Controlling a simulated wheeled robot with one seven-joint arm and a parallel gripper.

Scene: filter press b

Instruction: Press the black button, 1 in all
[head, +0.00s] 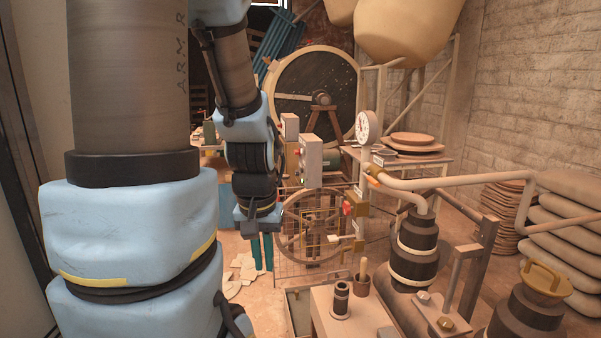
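My gripper (262,252) hangs pointing down left of the picture's middle, with two teal fingers side by side. They look close together, but I cannot tell whether they are fully shut. Nothing shows between them. A pale upright control box (311,160) stands to the right of and above my gripper, with small controls on its side. A second pale box (290,127) stands behind it. I cannot make out a black button for sure on either box at this size. My gripper is apart from both boxes.
A spoked handwheel (309,226) behind a wire guard (318,262) stands right of my gripper. A dial gauge (368,128), pale pipes (470,181) and a dark ribbed pump body (415,250) crowd the right. A pale bench (345,318) is in front.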

